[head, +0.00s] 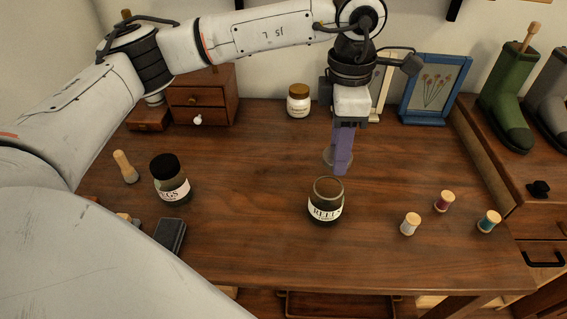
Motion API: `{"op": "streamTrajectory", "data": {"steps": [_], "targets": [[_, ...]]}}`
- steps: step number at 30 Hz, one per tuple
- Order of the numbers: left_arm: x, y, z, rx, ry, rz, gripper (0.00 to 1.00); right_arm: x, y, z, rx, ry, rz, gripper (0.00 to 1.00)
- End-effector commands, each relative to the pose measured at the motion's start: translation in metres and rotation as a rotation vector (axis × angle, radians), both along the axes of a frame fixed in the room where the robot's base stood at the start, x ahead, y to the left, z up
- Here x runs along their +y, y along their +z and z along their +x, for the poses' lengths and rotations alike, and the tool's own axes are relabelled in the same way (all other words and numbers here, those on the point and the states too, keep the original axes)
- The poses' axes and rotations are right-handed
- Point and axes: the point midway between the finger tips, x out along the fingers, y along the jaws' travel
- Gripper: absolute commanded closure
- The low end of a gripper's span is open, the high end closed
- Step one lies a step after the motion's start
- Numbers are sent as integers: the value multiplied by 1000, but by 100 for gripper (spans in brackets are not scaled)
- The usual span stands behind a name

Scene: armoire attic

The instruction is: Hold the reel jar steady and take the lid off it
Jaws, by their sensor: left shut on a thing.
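The reel jar (326,213) stands upright on the wooden table, a dark glass jar with a white "REELS" label. Its mouth is open, with no lid on it. My left gripper (341,168) points down above and slightly behind the jar, apart from it. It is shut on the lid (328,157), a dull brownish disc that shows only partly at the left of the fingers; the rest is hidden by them. My right gripper is not in view, and nothing is seen holding the jar.
A black-lidded pegs jar (172,188) and a wooden-handled brush (125,167) stand to the left. Three thread spools, one of them red (444,202), stand to the right. A small white jar (298,101) and a blue picture frame (436,90) are behind.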

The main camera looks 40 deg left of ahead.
Motion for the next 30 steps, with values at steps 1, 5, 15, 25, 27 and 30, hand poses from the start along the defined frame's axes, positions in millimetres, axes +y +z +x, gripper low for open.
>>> {"op": "streamTrajectory", "data": {"steps": [1,5,15,25,27,30], "targets": [[10,-1,4,5,127,-1,83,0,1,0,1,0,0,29],[35,-3,15,14,472,-1,83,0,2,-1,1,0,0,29],[99,-10,32,32,1332,7,83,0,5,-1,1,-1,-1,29],[115,-40,34,35,1546,13,83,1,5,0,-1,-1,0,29],[115,-51,34,34,1544,14,83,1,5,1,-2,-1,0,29],[114,-61,34,33,1543,11,83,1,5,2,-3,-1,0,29]]}}
